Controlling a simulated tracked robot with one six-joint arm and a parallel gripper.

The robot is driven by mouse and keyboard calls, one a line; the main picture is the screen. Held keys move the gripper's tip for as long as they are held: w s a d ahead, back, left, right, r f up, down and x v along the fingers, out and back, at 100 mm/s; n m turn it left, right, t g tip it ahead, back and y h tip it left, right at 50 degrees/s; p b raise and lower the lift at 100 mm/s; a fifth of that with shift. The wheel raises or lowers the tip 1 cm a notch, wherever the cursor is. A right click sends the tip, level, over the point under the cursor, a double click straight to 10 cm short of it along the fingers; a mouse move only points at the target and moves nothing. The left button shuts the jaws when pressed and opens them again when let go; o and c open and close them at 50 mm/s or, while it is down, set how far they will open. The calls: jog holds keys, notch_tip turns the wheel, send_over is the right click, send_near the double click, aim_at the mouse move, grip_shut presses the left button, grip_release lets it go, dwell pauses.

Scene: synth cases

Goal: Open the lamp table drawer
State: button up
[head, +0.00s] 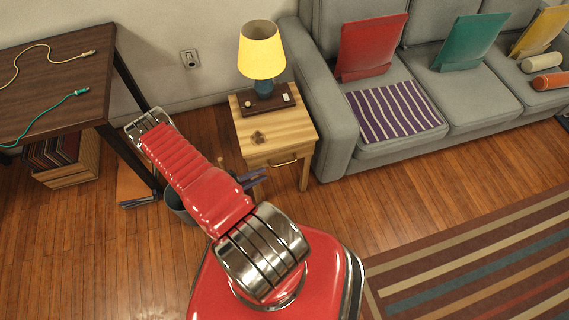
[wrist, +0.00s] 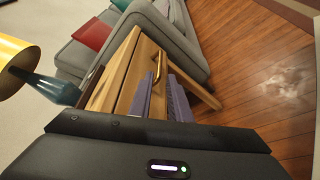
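The lamp table (head: 291,129) is light wood and stands between the desk and the sofa. Its drawer (head: 262,161) looks shut, with a brass bar handle (head: 283,163) across the front. In the wrist view the handle (wrist: 157,67) shows just beyond the fingertips, on the drawer front (wrist: 129,83). My gripper (head: 263,176) has purple fingers and is in front of the drawer, a little left of and below the handle in the head view. In the wrist view my gripper (wrist: 161,86) is open, with a gap between the fingers and nothing visible in it. I see no contact with the handle.
A yellow-shaded lamp (head: 262,53) stands on a dark base on the tabletop. The grey sofa (head: 330,110) is close on the table's right. The wooden floor to the right front is clear.

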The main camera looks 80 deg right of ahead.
aim_at(284, 164)
jog(key=x, duration=1.2)
jog(key=shift+s+d, duration=0.3)
jog(key=shift+c, duration=0.7)
jog(key=shift+f, duration=0.1)
grip_shut()
